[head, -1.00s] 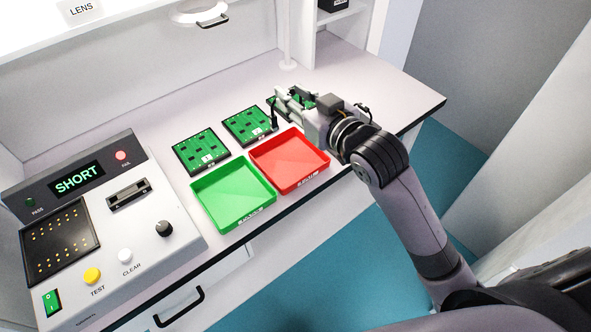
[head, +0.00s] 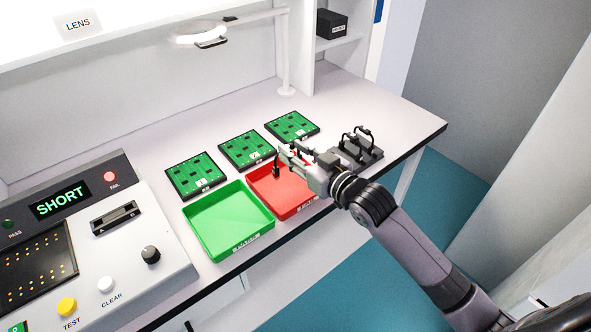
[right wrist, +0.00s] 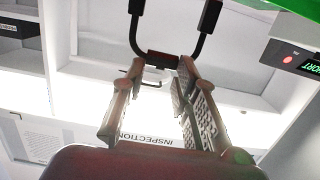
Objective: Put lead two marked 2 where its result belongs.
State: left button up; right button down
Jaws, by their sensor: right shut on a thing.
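My right gripper (head: 285,158) is over the back part of the red tray (head: 313,204), shut on a small black lead (head: 276,168) that hangs at its fingertips. In the right wrist view the lead (right wrist: 162,60) shows as a black bar between the fingertips with two cables rising to thick black ends. Its number is not readable. The tester's screen (head: 60,201) reads SHORT and its red FAIL lamp (head: 110,176) is lit. The green tray (head: 228,222) is empty and stands left of the red one. My left gripper is not in view.
Three green boards (head: 197,175) lie in a row behind the trays. A dark rack with black looped leads (head: 357,147) stands right of my gripper. A lens lamp (head: 198,33) overhangs the bench. The bench's back right is clear.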

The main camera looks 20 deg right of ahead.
jog(key=shift+f, duration=2.6)
jog(key=shift+f+b, duration=0.15)
jog(key=shift+b, duration=0.15)
jog(key=c, duration=1.3)
grip_release()
jog(key=shift+r, duration=0.25)
jog(key=shift+s+d+f, duration=0.1)
jog(key=shift+s+f, duration=0.05)
jog(key=shift+s, duration=0.2)
jog(key=v, duration=1.1)
jog(key=shift+s+d, duration=0.1)
